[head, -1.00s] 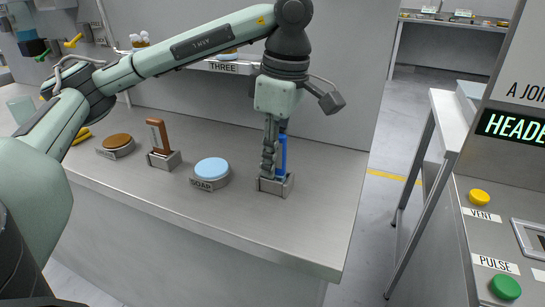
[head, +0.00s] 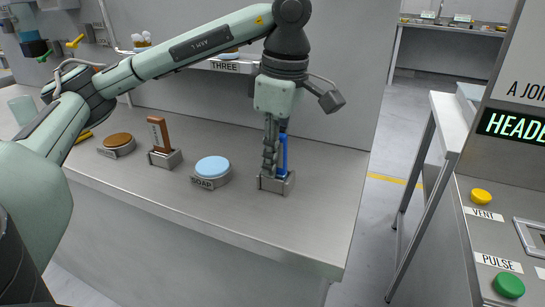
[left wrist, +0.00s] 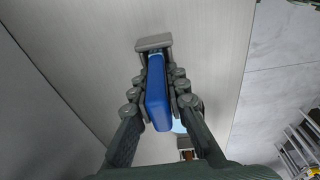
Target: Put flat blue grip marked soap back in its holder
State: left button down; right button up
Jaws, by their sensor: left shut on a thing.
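The flat blue grip (head: 283,155) stands upright at the small grey metal holder (head: 276,184) near the right end of the counter. My left gripper (head: 270,160) points down and is shut on it; in the left wrist view my fingers close on both sides of the blue grip (left wrist: 157,95). Its lower end is at the grey holder (left wrist: 153,43); I cannot tell how deep it sits. No marking on the grip is readable. A round light-blue pad (head: 212,167) on a grey base labelled SOAP is to the left. My right gripper is not in view.
A brown grip (head: 159,133) stands in a similar holder, and a round brown pad (head: 118,140) lies further left. A shelf labelled THREE (head: 224,67) is behind my arm. The counter's front and right edges are close to the holder.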

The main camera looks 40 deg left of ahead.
pick_arm(q)
jog(key=c, duration=1.4)
grip_release()
jog(key=shift+s+d+f, duration=0.1)
jog(key=shift+s+f, duration=0.05)
jog(key=shift+f, duration=0.3)
jog(key=shift+s+d+f, duration=0.1)
jog(key=shift+f, duration=0.3)
jog(key=shift+c, duration=0.2)
jog(key=shift+w+f, duration=0.15)
jog(key=shift+w, duration=0.05)
jog(key=shift+w+a+r, duration=0.1)
jog(key=shift+a+r, duration=0.05)
jog(key=shift+r, duration=0.1)
